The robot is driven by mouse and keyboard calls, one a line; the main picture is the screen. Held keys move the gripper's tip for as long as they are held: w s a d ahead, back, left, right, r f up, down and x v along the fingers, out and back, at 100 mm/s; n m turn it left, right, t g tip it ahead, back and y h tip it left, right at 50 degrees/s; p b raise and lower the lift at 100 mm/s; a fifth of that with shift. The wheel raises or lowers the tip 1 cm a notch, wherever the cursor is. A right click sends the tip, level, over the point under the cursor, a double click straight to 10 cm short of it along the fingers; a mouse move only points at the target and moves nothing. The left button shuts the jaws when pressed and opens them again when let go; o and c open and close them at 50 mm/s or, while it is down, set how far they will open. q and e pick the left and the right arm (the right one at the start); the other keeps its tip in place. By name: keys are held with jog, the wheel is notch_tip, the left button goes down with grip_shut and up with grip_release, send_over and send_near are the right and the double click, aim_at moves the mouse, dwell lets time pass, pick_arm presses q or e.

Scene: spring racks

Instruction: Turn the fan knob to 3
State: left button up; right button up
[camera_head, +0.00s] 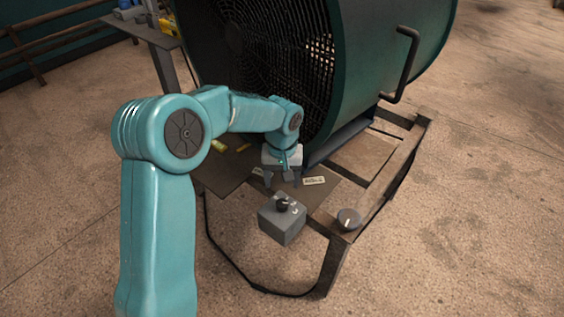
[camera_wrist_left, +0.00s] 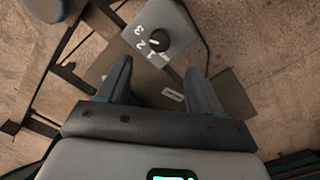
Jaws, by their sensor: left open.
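The fan knob (camera_head: 282,203) is small and black, on top of a grey control box (camera_head: 282,225) in front of the fan. The knob (camera_wrist_left: 158,43) also shows in the left wrist view, with white numerals 1, 2 and 3 along its left side on the box (camera_wrist_left: 181,18). A pale pointer mark shows on the knob, but I cannot tell for sure which numeral it faces. My left gripper (camera_head: 283,182) points down, open and empty, above and behind the knob. In the wrist view its fingers (camera_wrist_left: 157,70) are apart, with the knob beyond their tips, not touched.
A large dark green drum fan (camera_head: 385,62) with a side handle (camera_head: 407,65) stands on a brown metal frame (camera_head: 383,195). A round grey dial (camera_head: 349,219) sits on the frame's front corner. A black cable (camera_head: 228,256) loops below. Floor at right is clear.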

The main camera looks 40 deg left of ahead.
pick_arm(q)
notch_tip(320, 180, up, 6)
dwell(0.6)
jog(key=s+d+f+m+h+p, duration=0.2)
jog(key=s+d+f, duration=0.2)
jog(key=d+f, duration=0.35)
jog(key=s+d+f+m+h+p, duration=0.1)
jog(key=s+d+f+p, duration=0.15)
jog(key=d+f, duration=0.5)
jog(key=s+d+f+p, duration=0.1)
jog(key=s+d+f, duration=0.1)
jog(key=s, duration=0.5)
jog(key=s+d+f+m+h, duration=0.1)
jog(key=s+f, duration=0.3)
jog(key=s, duration=0.3)
jog(key=shift+s+d+f+p, duration=0.2)
jog(key=shift+d+p, duration=0.15)
jog(key=shift+d, duration=0.05)
